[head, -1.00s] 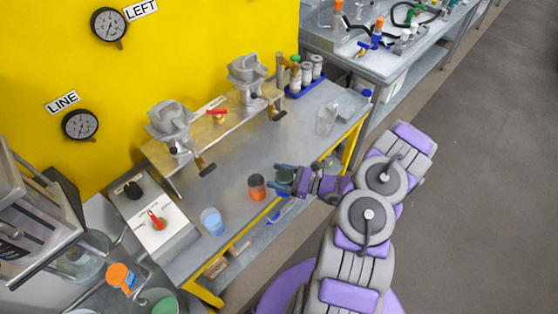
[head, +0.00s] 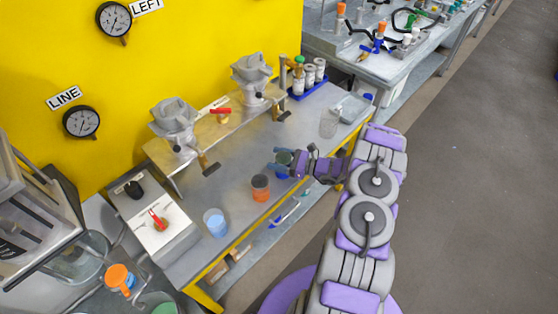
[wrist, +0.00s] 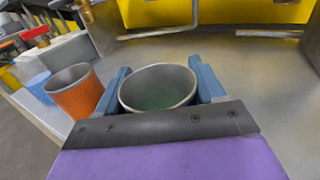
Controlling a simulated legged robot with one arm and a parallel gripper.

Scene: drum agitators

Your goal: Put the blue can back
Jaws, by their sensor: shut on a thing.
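My gripper (head: 279,162) is shut on a can with a grey rim and green inside (head: 285,157), near the front edge of the bench. In the wrist view this can (wrist: 158,88) sits upright between the two blue fingers; its outside is mostly hidden. A blue patch shows just below it in the head view. A light blue can (head: 215,223) stands on the bench at the front left, apart from my gripper, and shows in the wrist view (wrist: 38,88). An orange can (head: 260,188) stands between it and my gripper.
Two grey agitator units (head: 174,122) stand on a raised shelf at the back. A clear glass (head: 328,124) and a blue rack of bottles (head: 310,82) are at the right. A white control box (head: 157,222) is at the left. The middle of the bench is clear.

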